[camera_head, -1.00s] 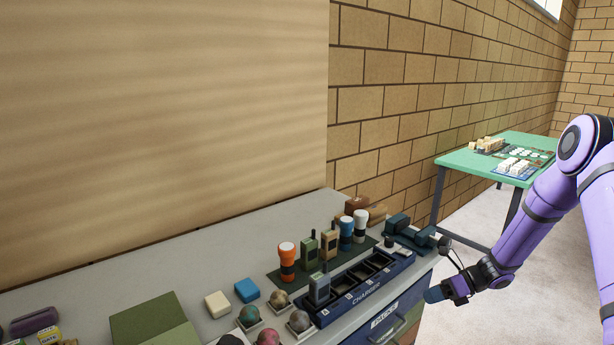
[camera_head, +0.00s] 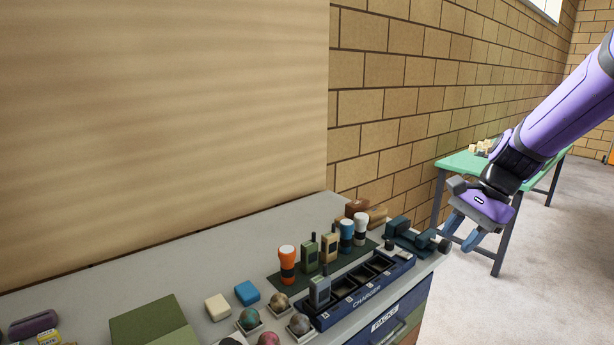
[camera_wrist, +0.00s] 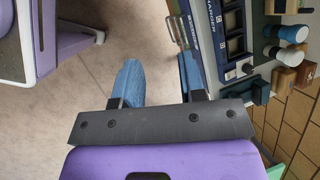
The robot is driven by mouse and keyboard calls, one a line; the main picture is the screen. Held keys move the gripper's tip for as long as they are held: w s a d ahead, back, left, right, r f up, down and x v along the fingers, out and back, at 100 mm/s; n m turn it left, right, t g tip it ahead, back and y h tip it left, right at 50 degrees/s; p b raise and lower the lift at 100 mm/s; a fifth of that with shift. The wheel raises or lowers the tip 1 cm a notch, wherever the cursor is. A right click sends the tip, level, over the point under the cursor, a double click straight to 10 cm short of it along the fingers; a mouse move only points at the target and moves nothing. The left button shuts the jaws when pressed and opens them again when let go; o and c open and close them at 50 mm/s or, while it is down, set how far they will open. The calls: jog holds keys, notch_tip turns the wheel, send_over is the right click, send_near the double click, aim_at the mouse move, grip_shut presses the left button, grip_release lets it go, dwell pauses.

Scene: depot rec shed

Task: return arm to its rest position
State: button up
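My gripper (camera_head: 462,234) hangs in the air at the right of the head view, past the right end of the grey counter (camera_head: 212,258) and in front of the green table. Its two blue fingers point down and stand apart. In the wrist view, my gripper (camera_wrist: 160,82) shows a clear gap between the fingers with only floor behind it, so it is open and empty. My purple arm reaches in from the upper right of the head view.
The counter holds a blue charger rack (camera_head: 365,290) with one radio in it, an orange torch (camera_head: 287,264), more torches and radios, several balls and a green box (camera_head: 150,318). The green table (camera_head: 463,163) stands behind my gripper. Floor (camera_head: 545,270) is clear at the right.

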jog(key=s+r+n+t+h, duration=0.2)
jog(key=s+r+n, duration=0.3)
jog(key=s, duration=0.5)
jog(key=s+r+n+t+h, duration=0.3)
jog(key=s+r+n, duration=0.3)
jog(key=s, duration=0.5)
jog(key=shift+d+r+n, duration=0.15)
jog(key=shift+d+n, duration=0.3)
jog(key=shift+n, duration=0.05)
